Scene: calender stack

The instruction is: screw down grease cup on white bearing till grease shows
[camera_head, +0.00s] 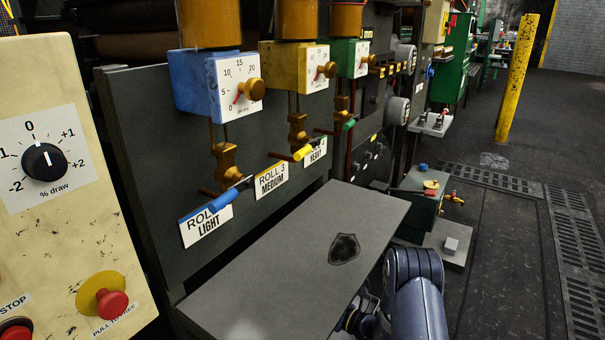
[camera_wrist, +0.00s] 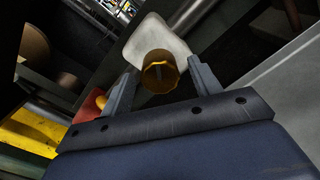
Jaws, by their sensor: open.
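In the wrist view, a brass-coloured grease cup (camera_wrist: 160,72) sits on the white bearing (camera_wrist: 150,38), with its open or recessed round end facing my camera. My gripper (camera_wrist: 163,70) is open, with one finger on each side of the cup. The cup shows between the fingertips; I see gaps on both sides and cannot tell how deep the fingers reach along it. No grease is clearly visible around the cup. The head view shows my bent arm at the lower right, but neither the cup nor the white bearing can be made out there.
A grey table (camera_head: 290,265) with a dark stain (camera_head: 344,249) lies beside my arm. Behind it stand blue, yellow and green dial boxes. A beige control panel (camera_head: 75,190) is at left. In the wrist view, red (camera_wrist: 93,104) and yellow (camera_wrist: 35,126) parts lie left of my gripper.

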